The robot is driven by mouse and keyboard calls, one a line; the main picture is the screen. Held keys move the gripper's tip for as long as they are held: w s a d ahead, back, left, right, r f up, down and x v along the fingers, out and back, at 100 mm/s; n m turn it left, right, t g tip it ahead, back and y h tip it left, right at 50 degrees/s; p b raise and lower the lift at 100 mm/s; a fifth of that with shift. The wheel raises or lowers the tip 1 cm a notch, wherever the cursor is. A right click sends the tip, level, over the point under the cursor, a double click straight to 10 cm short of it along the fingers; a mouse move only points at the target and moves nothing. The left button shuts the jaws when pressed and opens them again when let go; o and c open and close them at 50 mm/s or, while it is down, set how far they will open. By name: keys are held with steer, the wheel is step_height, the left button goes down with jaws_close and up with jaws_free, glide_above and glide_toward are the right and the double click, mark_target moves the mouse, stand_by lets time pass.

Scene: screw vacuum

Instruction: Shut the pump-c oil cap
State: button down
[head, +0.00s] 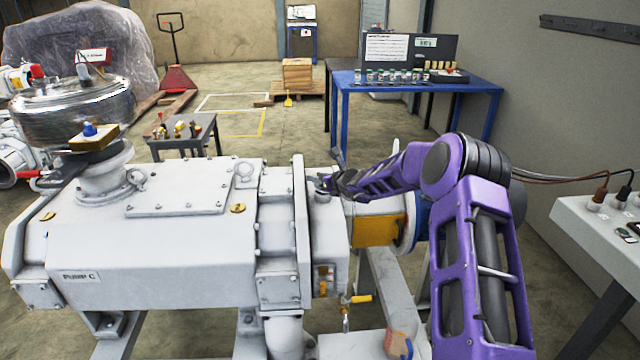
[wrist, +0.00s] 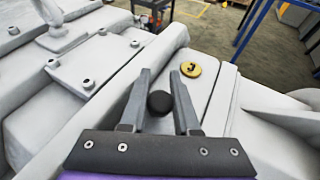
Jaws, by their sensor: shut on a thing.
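Pump C (head: 150,245) is the large pale grey machine with the label PUMP C on its front. My gripper (head: 326,184) is over the right part of its top, beside the raised end flange. In the wrist view my gripper (wrist: 160,75) has its two grey fingers on either side of the oil cap (wrist: 160,103), a round black knob, and is shut on it. The cap's base and any threads are hidden. In the head view the gripper hides most of the cap, and a short grey fitting shows below it.
An upright flange (head: 303,220) stands left of my gripper. A blue table (head: 400,88) with small jars is behind, and a grey bench (head: 605,235) is at right.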

steer(key=shift+f+n+h+b, duration=0.3)
steer(key=shift+b, duration=0.2)
steer(key=c, duration=0.7)
jaws_free()
steer(key=shift+o, duration=0.2)
steer(key=shift+a, duration=0.1)
steer(key=shift+s+r, duration=0.1)
steer(key=shift+r, duration=0.05)
